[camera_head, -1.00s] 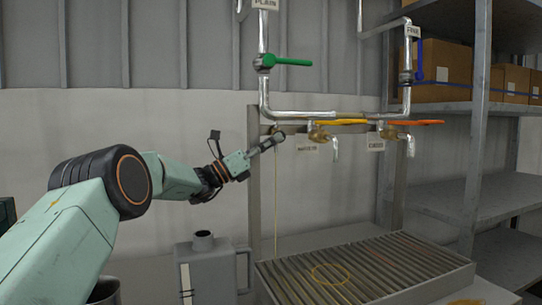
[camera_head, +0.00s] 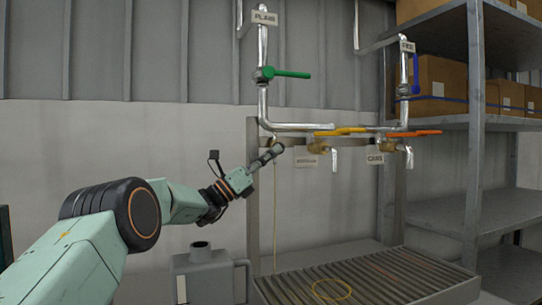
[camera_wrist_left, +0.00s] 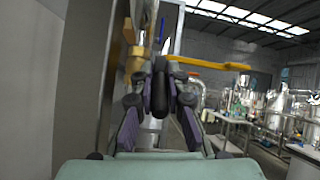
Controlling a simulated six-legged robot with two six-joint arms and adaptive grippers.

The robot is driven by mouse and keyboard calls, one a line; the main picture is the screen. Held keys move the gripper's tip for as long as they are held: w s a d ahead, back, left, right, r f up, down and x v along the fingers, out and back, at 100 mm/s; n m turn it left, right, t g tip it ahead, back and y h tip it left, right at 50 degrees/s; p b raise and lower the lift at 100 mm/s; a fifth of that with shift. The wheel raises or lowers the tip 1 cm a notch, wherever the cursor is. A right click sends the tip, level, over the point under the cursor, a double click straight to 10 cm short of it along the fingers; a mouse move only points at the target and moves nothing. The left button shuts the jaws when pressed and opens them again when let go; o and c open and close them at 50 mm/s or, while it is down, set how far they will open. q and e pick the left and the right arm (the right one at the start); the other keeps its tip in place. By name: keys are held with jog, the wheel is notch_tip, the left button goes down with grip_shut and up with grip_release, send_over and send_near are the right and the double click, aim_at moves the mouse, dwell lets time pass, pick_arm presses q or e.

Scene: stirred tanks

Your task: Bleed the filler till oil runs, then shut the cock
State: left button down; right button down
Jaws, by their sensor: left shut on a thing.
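My left gripper (camera_head: 273,151) is at the left end of the pipework, in front of the grey post. It is shut on a small dark handle, which shows as a black grip (camera_wrist_left: 160,92) between the fingers in the left wrist view. A thin pale yellow line (camera_head: 274,215), looking like an oil stream, hangs straight down below it to the grate. To the right are a brass tap with a yellow lever (camera_head: 338,131) and a tap with an orange lever (camera_head: 415,134). The bleed cock's body is hidden behind my fingers. My right gripper is not in view.
A green-handled valve (camera_head: 288,74) and a blue-handled valve (camera_head: 416,75) sit higher on the pipes. Below are a slatted drip grate (camera_head: 375,275) with a yellow ring (camera_head: 332,289) and a grey can (camera_head: 205,270). Grey shelving (camera_head: 476,170) with boxes stands on the right.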

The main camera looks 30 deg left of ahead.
pick_arm(q)
jog(key=c, duration=1.6)
grip_release()
jog(key=shift+r, duration=0.1)
jog(key=shift+s, duration=0.1)
jog(key=shift+s+a+f, duration=0.2)
jog(key=shift+a+f, duration=0.15)
jog(key=shift+f, duration=0.05)
jog(key=v, duration=1.1)
jog(key=shift+s, duration=0.1)
jog(key=shift+r, duration=0.1)
